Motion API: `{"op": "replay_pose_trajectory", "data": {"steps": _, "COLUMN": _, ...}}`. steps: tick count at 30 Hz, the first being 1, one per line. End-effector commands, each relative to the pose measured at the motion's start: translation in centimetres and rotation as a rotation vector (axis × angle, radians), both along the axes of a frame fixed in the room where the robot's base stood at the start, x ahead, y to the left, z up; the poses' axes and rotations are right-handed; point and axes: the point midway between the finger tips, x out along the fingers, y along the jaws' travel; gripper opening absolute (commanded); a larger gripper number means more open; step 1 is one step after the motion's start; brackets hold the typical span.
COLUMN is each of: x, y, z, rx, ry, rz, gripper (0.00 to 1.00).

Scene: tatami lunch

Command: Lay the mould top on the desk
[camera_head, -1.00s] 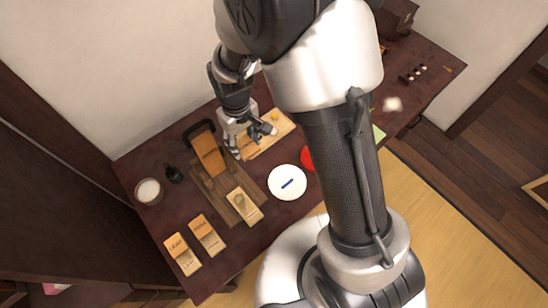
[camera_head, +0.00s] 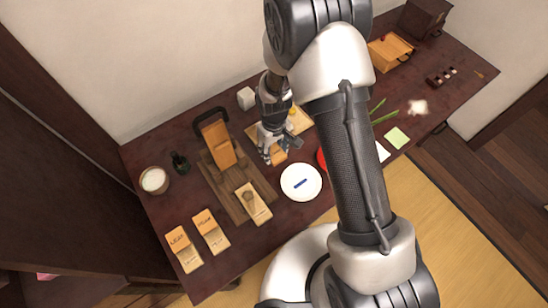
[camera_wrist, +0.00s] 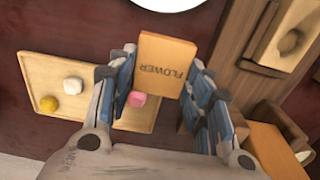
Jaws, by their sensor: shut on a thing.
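The mould top is a tan wooden block marked FLOWER (camera_wrist: 162,65), seen between my fingers in the wrist view. My gripper (camera_wrist: 160,95) is shut on it. In the head view my gripper (camera_head: 275,153) is over the desk (camera_head: 180,205), between the serving board and the white plate, with the mould top (camera_head: 279,157) partly hidden under it. I cannot tell how high it is above the desk. The flower mould's lower half (camera_head: 254,202), with a rounded piece in its hollow, lies left of the plate; it also shows in the wrist view (camera_wrist: 290,40).
A white plate (camera_head: 301,194) with a blue mark lies close by. A wooden board (camera_head: 300,121) holds small coloured sweets. A press with an orange block (camera_head: 219,152) stands left of my gripper. Two other moulds (camera_head: 211,232) lie at the front left. A red item is partly hidden by my arm.

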Motion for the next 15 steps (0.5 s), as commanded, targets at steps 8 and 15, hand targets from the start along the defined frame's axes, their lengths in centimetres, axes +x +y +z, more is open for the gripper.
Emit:
{"op": "replay_pose_trajectory", "data": {"steps": 8, "x": -0.1, "y": 0.0, "z": -2.6, "rx": -0.001, "ry": 0.001, "rz": 0.0, "gripper": 0.26}}
{"op": "replay_pose_trajectory", "data": {"steps": 15, "x": 0.0, "y": 0.0, "z": -4.9, "rx": 0.001, "ry": -0.001, "rz": 0.0, "gripper": 0.26}}
